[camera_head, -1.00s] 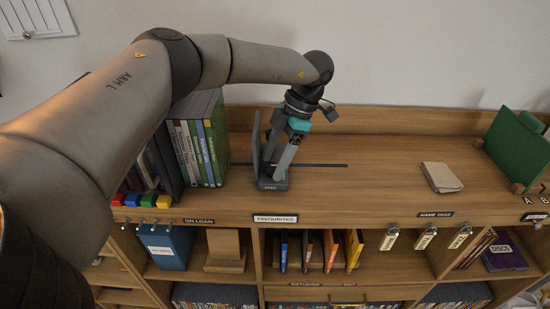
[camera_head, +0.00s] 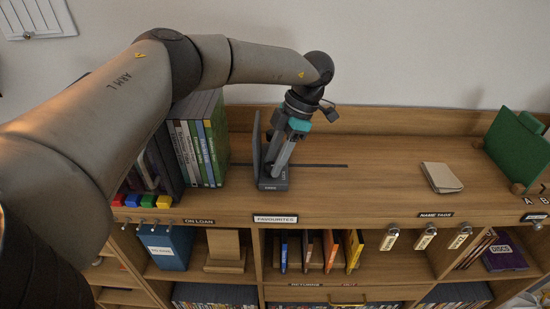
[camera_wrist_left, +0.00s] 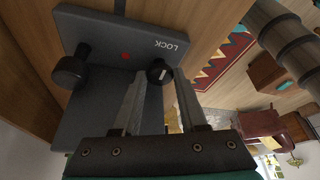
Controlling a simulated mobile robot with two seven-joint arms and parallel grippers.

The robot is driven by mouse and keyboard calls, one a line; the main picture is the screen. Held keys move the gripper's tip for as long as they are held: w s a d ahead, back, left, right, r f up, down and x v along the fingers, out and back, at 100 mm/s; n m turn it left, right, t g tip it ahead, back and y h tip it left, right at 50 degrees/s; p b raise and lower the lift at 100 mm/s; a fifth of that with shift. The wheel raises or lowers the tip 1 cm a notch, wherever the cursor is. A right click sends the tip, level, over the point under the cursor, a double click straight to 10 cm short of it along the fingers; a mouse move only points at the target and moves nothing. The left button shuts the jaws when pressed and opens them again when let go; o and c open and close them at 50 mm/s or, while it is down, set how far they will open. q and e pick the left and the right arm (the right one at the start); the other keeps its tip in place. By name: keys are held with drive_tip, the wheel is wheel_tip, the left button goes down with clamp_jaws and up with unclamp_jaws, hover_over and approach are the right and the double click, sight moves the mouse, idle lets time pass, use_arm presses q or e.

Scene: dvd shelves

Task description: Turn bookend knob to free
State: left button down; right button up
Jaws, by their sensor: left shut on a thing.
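The dark grey bookend (camera_head: 256,142) stands on the shelf top, right of a row of books, its base over a dark slot. In the left wrist view the bookend base (camera_wrist_left: 120,33) shows a white LOCK label (camera_wrist_left: 171,45) and a red dot (camera_wrist_left: 125,56). A small black knob (camera_wrist_left: 158,68) with a white mark sits between the fingers of my left gripper (camera_wrist_left: 160,80), which is shut on it. A larger black knob (camera_wrist_left: 70,70) is to its left. In the head view my left gripper (camera_head: 275,168) reaches down to the base and hides the knob. My right gripper is not in view.
Books (camera_head: 197,140) stand left of the bookend. A beige notebook (camera_head: 441,177) lies to the right, with a green stand (camera_head: 518,150) farther right. The shelf top between bookend and notebook is clear. A raised ledge (camera_head: 400,122) runs behind.

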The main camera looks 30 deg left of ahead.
use_arm(q)
drive_tip(key=shift+r, duration=0.1)
drive_tip(key=shift+d+r+m+t+y+p, duration=0.1)
drive_tip(key=shift+m+t+y+p, duration=0.3)
drive_tip(key=shift+m+p, duration=0.8)
drive_tip(key=m+p, duration=0.1)
drive_tip(key=m, duration=0.1)
drive_tip(key=m+t+p, duration=0.1)
drive_tip(key=shift+s+m, duration=0.2)
drive_tip(key=shift+m, duration=0.2)
drive_tip(key=m, duration=0.1)
drive_tip(key=m+t+p, duration=0.1)
drive_tip(key=m, duration=0.1)
drive_tip(key=shift+s+d+m+t+y, duration=0.1)
drive_tip(key=shift+m+t+y, duration=0.2)
drive_tip(key=shift+y, duration=0.1)
drive_tip(key=shift+s+m+t+p, duration=0.15)
drive_tip(key=shift+m+t+p, duration=0.4)
drive_tip(key=shift+m, duration=1.25)
drive_tip(key=shift+c, duration=2.2)
unclamp_jaws()
drive_tip(key=shift+t, duration=0.25)
